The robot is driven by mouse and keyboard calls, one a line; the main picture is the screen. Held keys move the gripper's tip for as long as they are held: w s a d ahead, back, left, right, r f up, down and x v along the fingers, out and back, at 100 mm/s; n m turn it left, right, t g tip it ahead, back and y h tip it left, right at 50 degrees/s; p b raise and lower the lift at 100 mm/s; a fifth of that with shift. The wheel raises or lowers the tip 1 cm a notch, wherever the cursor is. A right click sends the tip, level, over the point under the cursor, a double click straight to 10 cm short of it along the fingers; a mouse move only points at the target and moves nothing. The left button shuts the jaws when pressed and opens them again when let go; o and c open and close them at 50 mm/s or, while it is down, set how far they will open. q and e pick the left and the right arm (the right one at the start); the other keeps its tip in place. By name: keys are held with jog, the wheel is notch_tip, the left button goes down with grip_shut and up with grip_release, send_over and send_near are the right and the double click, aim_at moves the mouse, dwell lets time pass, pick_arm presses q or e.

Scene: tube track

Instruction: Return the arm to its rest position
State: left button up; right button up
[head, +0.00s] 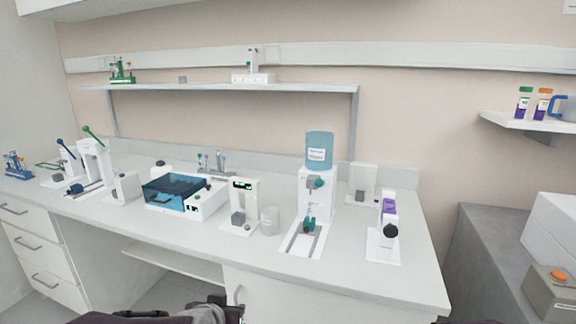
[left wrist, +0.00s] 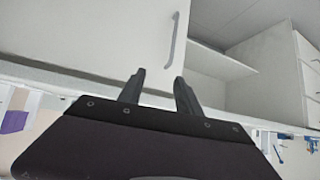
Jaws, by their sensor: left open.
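My left gripper (left wrist: 160,78) is open in the left wrist view, with its two dark fingers apart and nothing between them. A white cabinet door with a grey handle (left wrist: 174,38) shows beyond the fingers. In the head view part of my left arm (head: 195,314) shows at the bottom edge, low in front of the bench and apart from the things on it. My right gripper cannot be made out.
The white bench (head: 170,228) carries a blue-lidded box (head: 172,190), a dispenser with a blue tank (head: 319,147), a clear beaker (head: 270,221) and several small devices. A wall shelf (head: 300,88) is behind. Tubes (head: 523,103) stand on a right shelf. The bench's front strip is mostly clear.

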pick_arm(q)
jog(key=s+a+f+n+g, duration=0.1)
jog(key=s+a+f+g, duration=0.1)
jog(key=s+f+g, duration=0.45)
jog(key=s+a+f+g, duration=0.2)
jog(key=s+f, duration=0.2)
jog(key=s, duration=0.6)
notch_tip(320, 180, up, 15)
jog(key=p, duration=1.5)
jog(key=shift+s+d+y, duration=0.25)
jog(key=shift+s+y, duration=0.05)
jog(key=shift+s, duration=0.1)
